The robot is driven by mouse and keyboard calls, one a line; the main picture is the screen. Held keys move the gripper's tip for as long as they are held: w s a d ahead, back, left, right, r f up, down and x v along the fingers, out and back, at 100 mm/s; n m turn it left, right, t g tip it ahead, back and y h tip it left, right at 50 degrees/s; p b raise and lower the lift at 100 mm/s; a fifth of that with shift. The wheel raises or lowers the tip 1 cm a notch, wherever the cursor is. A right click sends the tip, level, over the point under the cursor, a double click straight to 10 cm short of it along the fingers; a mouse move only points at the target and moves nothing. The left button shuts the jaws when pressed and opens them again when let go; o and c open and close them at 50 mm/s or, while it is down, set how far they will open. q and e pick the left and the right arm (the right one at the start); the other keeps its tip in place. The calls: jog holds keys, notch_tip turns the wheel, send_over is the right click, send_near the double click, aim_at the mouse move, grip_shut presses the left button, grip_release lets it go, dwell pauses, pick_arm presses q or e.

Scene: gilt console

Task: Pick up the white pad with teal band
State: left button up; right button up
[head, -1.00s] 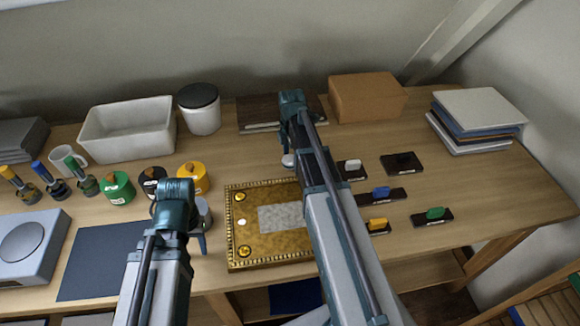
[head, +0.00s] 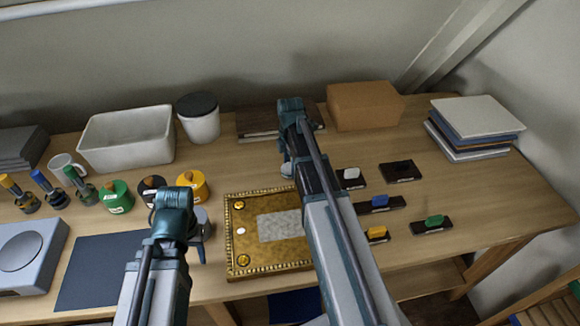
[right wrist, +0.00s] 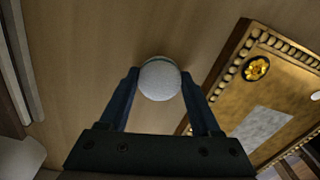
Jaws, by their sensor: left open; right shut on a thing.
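In the head view a small pale part of the pad (head: 287,170) shows below my right gripper (head: 286,160), left of the forearm; most is hidden. It is over the bare wood behind the gilt panel (head: 240,262); I cannot tell whether it touches the table. My left gripper (head: 200,243) is open near the table's front, left of the gilt panel.
Dark holders with white (head: 351,175), blue (head: 380,202), yellow (head: 376,234) and green (head: 434,222) pieces lie right of my right arm. Round pots (head: 116,196) stand left. A white bin (head: 126,140) and a cardboard box (head: 365,105) stand behind. The right table end is clear.

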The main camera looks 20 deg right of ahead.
aim_at(290, 167)
pick_arm(q)
jog(key=shift+r+p, duration=1.3)
jog(key=shift+r, duration=0.1)
pick_arm(e)
jog(key=shift+r, duration=1.4)
pick_arm(q)
jog(key=shift+r+p, duration=0.5)
pick_arm(e)
jog(key=shift+r, duration=0.5)
pick_arm(q)
jog(key=shift+r+p, duration=0.55)
pick_arm(e)
jog(key=s+a, duration=0.2)
jog(key=s, duration=0.3)
jog(key=s+a, duration=0.2)
jog(key=s, duration=0.2)
jog(key=s+a+r, duration=0.1)
jog(key=s+a, duration=0.1)
jog(key=s, duration=0.3)
jog(key=shift+s+a, duration=0.25)
jog(key=shift+s, duration=0.1)
jog(key=o, duration=0.8)
jog(key=c, duration=0.7)
pick_arm(q)
jog(key=shift+r, duration=0.1)
pick_arm(e)
jog(key=shift+w+r, duration=0.1)
jog(key=shift+r, duration=0.05)
